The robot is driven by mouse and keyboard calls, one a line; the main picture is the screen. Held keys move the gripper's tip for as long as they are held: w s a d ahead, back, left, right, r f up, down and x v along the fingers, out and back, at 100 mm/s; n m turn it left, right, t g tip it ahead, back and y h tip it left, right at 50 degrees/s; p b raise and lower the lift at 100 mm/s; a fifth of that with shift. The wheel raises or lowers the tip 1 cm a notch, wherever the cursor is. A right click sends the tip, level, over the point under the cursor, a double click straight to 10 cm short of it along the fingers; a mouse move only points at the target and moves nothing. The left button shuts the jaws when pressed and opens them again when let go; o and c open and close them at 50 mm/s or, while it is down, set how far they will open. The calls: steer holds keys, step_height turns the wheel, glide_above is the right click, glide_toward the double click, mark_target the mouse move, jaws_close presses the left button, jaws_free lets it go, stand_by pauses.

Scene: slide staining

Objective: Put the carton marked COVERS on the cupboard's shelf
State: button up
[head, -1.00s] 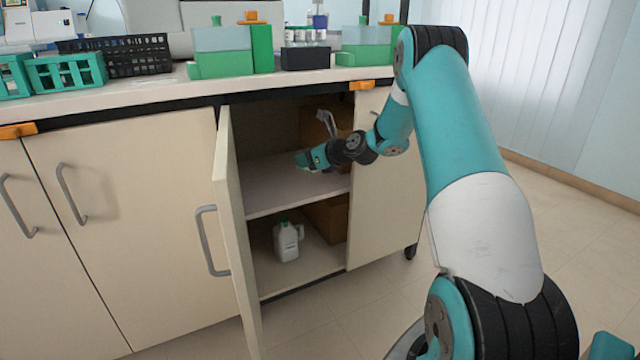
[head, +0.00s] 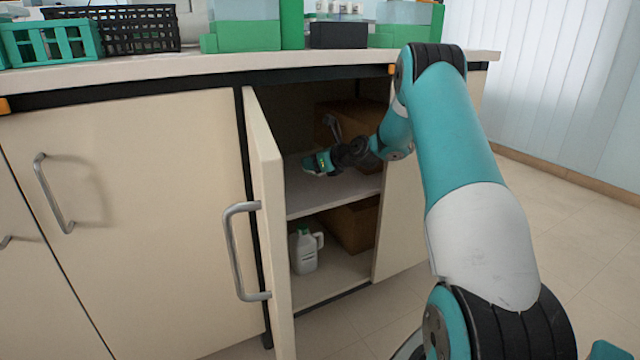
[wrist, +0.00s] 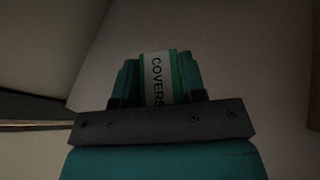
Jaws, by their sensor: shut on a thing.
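The carton marked COVERS (wrist: 157,75) is a small white and green box. It sits between the two fingers of my gripper (wrist: 158,88) in the wrist view, its label facing the camera. In the head view my gripper (head: 312,163) is inside the open cupboard, just above the upper shelf (head: 315,192). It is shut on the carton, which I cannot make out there. Whether the carton touches the shelf is not clear. The cupboard door (head: 268,200) stands open to the left of my gripper.
A brown box (head: 345,112) stands at the back of the upper shelf, close behind my arm. The lower shelf holds a white jug (head: 304,252) and another brown box (head: 352,225). The left part of the upper shelf looks clear. The bench top (head: 200,66) overhangs the opening.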

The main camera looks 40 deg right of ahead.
mark_target(314, 192)
step_height(314, 192, down, 7)
steer(key=b, duration=0.3)
steer(key=shift+r, duration=0.25)
steer(key=o, duration=1)
